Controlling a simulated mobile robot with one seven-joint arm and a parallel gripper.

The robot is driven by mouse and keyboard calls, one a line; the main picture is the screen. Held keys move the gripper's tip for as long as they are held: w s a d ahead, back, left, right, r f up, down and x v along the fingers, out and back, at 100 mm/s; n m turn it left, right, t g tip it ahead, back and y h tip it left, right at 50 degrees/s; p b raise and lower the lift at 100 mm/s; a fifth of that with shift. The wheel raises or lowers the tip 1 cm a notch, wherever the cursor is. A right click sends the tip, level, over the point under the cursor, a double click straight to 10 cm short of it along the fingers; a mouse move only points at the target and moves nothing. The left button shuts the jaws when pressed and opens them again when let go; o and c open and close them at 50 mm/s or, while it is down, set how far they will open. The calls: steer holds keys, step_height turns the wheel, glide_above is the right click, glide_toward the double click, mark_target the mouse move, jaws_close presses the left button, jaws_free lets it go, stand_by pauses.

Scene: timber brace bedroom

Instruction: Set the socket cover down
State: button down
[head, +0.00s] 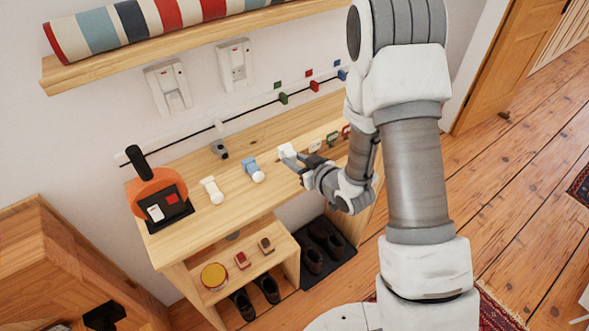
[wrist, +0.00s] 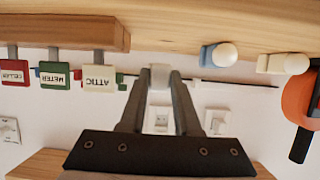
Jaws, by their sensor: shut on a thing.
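My gripper (head: 290,158) is over the right half of the wooden bench top (head: 190,172), its fingers pointing toward the wall. It is shut on a small white piece, the socket cover (head: 286,150). In the wrist view the cover (wrist: 160,76) sits between the two fingertips (wrist: 161,82). I cannot tell whether the cover touches the bench top. A blue piece with a white round end (head: 253,170) and a cream piece of similar form (head: 212,190) lie on the bench left of my gripper.
Tags marked Attic (wrist: 99,78), Meter (wrist: 55,76) and Cellar (wrist: 15,72) are close beside my gripper. An orange object with a black handle (head: 150,183) stands at the bench's left end. Two white sockets (head: 168,88) (head: 235,65) are on the wall behind, beneath a shelf (head: 75,77).

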mark_target(295, 176)
steer(key=shift+f, duration=1.75)
steer(key=shift+f+b, duration=0.25)
steer(key=shift+b, duration=0.2)
steer(key=c, duration=0.6)
jaws_free()
steer(key=shift+r, duration=0.1)
steer(key=shift+r, duration=0.1)
